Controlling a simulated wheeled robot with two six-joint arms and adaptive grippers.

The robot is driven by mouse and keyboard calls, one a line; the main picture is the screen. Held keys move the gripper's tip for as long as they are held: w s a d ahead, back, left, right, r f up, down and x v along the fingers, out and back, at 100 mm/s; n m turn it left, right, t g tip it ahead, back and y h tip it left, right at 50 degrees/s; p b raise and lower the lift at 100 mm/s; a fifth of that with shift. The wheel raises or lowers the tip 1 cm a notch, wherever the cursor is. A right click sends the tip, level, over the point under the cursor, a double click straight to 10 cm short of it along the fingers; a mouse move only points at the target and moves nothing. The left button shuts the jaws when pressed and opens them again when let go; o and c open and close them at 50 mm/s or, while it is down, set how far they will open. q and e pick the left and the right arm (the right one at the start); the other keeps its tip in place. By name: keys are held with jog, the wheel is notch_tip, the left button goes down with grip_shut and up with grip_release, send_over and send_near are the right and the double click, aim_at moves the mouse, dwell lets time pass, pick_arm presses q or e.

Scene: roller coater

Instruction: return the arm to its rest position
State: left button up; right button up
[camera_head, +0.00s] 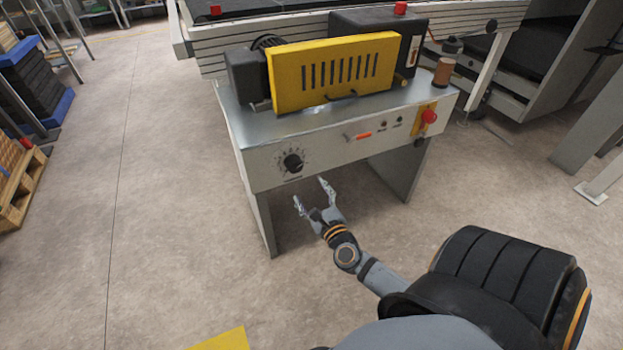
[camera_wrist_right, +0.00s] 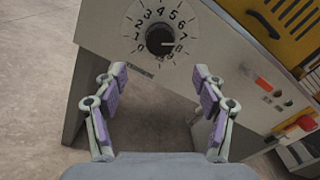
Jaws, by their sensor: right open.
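My right gripper (camera_head: 313,193) is open and empty in front of the roller coater's front panel, just below the black dial knob (camera_head: 293,163). In the right wrist view the two fingers of my right gripper (camera_wrist_right: 158,95) stand wide apart with purple pads. The dial knob (camera_wrist_right: 160,40) with its numbered scale shows beyond and above the fingertips, apart from them. My right arm (camera_head: 370,272) reaches forward from the lower right. My left gripper is not in view.
The roller coater (camera_head: 250,150) has a yellow guard (camera_head: 335,72), a red-orange switch handle (camera_head: 360,135) and a red emergency button (camera_head: 429,116). A wooden pallet (camera_head: 20,185) lies at far left. The floor (camera_head: 165,200) left of the machine is clear.

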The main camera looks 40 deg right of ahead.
dwell(0.5)
